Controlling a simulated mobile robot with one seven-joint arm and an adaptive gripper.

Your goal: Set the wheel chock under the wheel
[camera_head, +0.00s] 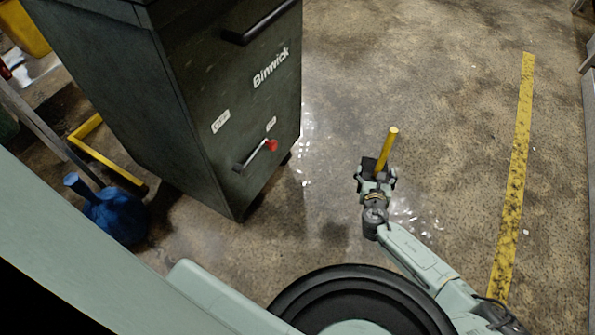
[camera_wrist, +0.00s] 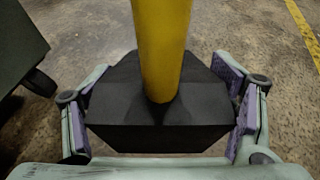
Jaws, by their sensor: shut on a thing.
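The wheel chock is a black wedge-shaped block with an upright yellow handle (camera_head: 386,150). In the wrist view the block (camera_wrist: 128,108) lies between the purple pads of my gripper (camera_wrist: 160,95). My gripper (camera_head: 376,176) is shut on the block, and the handle sticks up in front of the wrist camera. A dark caster wheel (camera_wrist: 40,82) shows at the left of the wrist view, under the dark bin's corner. In the head view only a little of a wheel (camera_head: 286,158) shows at the bin's bottom right edge. The chock is apart from the wheel, to its right.
The dark green Binwick bin (camera_head: 180,110) stands left of my gripper, with a red-tipped lever (camera_head: 270,146) on its face. A blue object (camera_head: 118,215) and a yellow-and-grey frame (camera_head: 100,150) are farther left. A yellow floor line (camera_head: 515,170) runs at right.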

